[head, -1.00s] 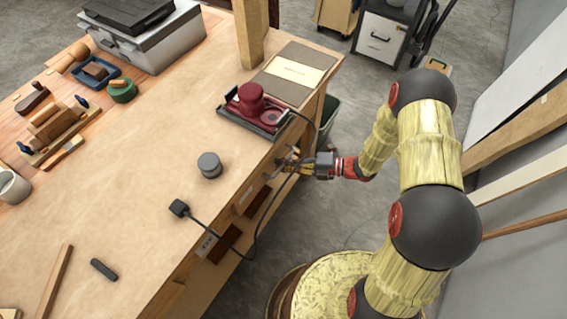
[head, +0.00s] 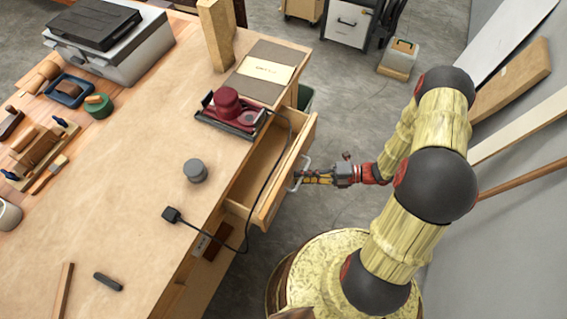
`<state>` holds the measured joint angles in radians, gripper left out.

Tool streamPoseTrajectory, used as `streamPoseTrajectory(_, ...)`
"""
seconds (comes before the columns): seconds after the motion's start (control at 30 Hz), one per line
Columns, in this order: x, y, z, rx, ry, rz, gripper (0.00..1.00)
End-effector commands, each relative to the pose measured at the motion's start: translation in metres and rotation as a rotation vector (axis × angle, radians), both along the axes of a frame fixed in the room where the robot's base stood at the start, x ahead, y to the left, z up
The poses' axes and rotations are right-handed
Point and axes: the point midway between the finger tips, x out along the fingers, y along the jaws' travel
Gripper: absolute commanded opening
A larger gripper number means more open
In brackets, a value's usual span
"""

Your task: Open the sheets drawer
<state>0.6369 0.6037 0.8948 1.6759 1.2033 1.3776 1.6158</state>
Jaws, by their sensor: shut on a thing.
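A wooden drawer (head: 288,181) stands pulled out from the right side of the workbench, below the red sander. Its inside shows as a bare wooden space; the part under the bench top is hidden. A metal bar handle (head: 301,172) is on the drawer's outer face. My gripper (head: 306,177) is at the handle, shut on it, with the arm reaching in from the right. I see no readable label on the drawer.
A red sander (head: 227,105) sits in a dark tray on the workbench (head: 110,215). A grey round piece (head: 195,171) stands nearby. Floor right of the drawer is clear.

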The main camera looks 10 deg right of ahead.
Motion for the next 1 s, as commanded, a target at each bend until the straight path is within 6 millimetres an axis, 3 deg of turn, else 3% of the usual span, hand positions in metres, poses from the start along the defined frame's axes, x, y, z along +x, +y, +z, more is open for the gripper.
streamPoseTrajectory(0.2, -0.03, -0.039, 0.001, 0.001, 0.002, -0.006, 0.0)
streamPoseTrajectory(0.4, -0.048, -0.061, 0.0, 0.0, 0.002, -0.002, 0.0)
streamPoseTrajectory(0.63, -0.057, -0.072, -0.001, 0.0, 0.001, 0.001, 0.0)
streamPoseTrajectory(1.0, -0.057, -0.074, -0.001, -0.001, 0.001, 0.001, 0.0)
